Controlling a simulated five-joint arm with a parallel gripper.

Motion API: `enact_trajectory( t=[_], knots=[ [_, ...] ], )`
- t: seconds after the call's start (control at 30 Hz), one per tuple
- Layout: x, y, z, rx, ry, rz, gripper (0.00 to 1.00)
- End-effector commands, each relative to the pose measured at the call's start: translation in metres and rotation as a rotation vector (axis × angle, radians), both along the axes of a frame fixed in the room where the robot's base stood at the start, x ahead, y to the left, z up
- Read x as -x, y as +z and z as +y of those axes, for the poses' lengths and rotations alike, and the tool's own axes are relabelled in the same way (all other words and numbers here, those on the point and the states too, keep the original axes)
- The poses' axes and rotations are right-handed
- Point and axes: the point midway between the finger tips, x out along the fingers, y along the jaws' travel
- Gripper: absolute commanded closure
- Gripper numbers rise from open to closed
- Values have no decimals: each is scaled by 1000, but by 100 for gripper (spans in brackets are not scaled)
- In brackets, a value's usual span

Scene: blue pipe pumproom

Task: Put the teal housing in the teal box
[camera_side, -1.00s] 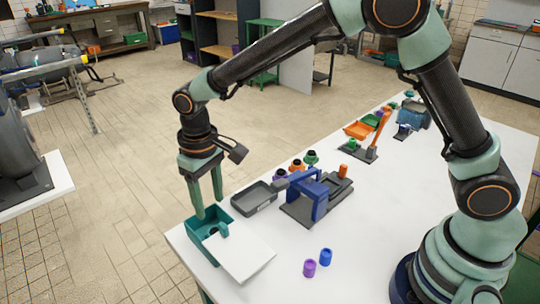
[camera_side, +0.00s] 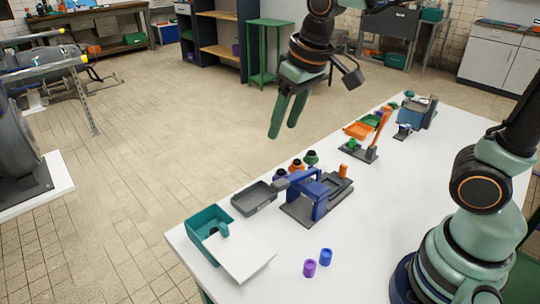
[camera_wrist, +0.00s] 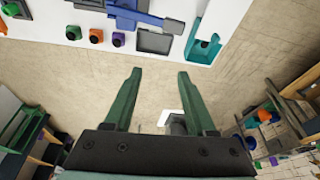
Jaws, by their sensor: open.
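The teal box (camera_side: 197,222) stands at the table's near left corner. A small rounded teal piece (camera_side: 222,230), which looks like the teal housing, sits inside it by the right wall, partly hidden by a white panel (camera_side: 243,257) at the box's front right. The box also shows in the wrist view (camera_wrist: 192,44), at the top right. My gripper (camera_side: 282,131) is open and empty, high above and beyond the table's far edge, well apart from the box. In the wrist view its two green fingers (camera_wrist: 159,74) are spread with nothing between them.
A grey tray (camera_side: 254,199) and a blue-framed fixture (camera_side: 318,196) stand right of the box. Several capped coloured parts (camera_side: 296,166) line the far edge. A purple cylinder (camera_side: 310,268) and a blue cylinder (camera_side: 326,256) stand in front. An orange-handled lever (camera_side: 381,133) is farther back.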

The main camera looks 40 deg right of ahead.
Motion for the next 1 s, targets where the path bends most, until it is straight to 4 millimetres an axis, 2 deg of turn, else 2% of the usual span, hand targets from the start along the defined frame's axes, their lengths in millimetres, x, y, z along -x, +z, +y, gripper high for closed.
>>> enact_trajectory(
  t=[0.03, 0.2, 0.4, 1.0],
  knots=[
    [10, 5, -13, -2, -20, -34, 44],
    [41, 7, -45, 1, -70, -124, 44],
    [62, 2, -64, 11, -104, -187, 44],
    [67, 0, -68, 14, -110, -199, 44]
  ],
)
